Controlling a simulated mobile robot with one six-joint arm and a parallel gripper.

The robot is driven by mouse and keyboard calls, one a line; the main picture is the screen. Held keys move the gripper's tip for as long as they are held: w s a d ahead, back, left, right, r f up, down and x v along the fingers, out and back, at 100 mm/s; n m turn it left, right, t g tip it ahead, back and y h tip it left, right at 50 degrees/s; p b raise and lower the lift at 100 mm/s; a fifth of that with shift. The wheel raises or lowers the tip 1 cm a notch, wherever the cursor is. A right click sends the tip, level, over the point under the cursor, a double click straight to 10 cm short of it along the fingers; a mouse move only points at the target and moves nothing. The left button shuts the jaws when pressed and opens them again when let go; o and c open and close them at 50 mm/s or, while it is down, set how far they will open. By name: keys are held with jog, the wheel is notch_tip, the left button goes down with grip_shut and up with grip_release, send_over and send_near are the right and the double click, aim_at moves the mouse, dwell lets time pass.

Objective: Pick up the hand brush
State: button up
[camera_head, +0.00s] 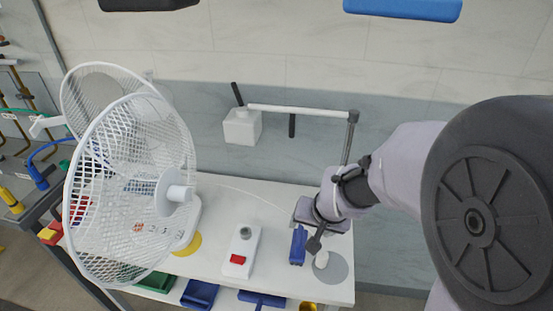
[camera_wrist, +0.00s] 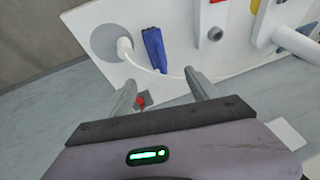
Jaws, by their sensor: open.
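A blue object (camera_head: 298,245), which looks like the hand brush, lies near the right end of the white table. It also shows in the wrist view (camera_wrist: 154,50), beyond my fingertips; its bristles cannot be made out. My gripper (camera_wrist: 163,92) is open, with nothing held between its two fingers. In the head view my gripper (camera_head: 316,212) is above the table's right end, just behind and right of the blue object and apart from it in the wrist view.
A grey disc (camera_head: 338,270) with a white plug-like piece (camera_head: 321,259) is right of the blue object. A white device with a red part (camera_head: 237,259) is to its left. A large white fan (camera_head: 130,190) fills the left. A lamp post (camera_head: 350,140) rises behind my gripper.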

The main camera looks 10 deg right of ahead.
aim_at(301, 238)
jog(key=b+x, duration=0.1)
jog(key=x, duration=0.2)
jog(key=b+x, duration=0.1)
jog(key=x, duration=0.2)
jog(key=b+x, duration=0.2)
jog(key=x, duration=0.2)
jog(key=shift+s+f, duration=0.2)
jog(key=shift+s, duration=0.15)
jog(key=b+x, duration=0.1)
jog(key=x, duration=0.1)
jog(key=b+x, duration=0.2)
jog(key=x, duration=0.1)
jog(key=shift+w+d+f, duration=0.25)
jog(key=shift+w+d, duration=0.05)
jog(key=shift+w, duration=0.05)
jog(key=shift+w+f, duration=0.1)
jog(key=shift+w, duration=0.05)
jog(key=shift+c, duration=0.9)
grip_shut()
jog(key=shift+r, duration=0.3)
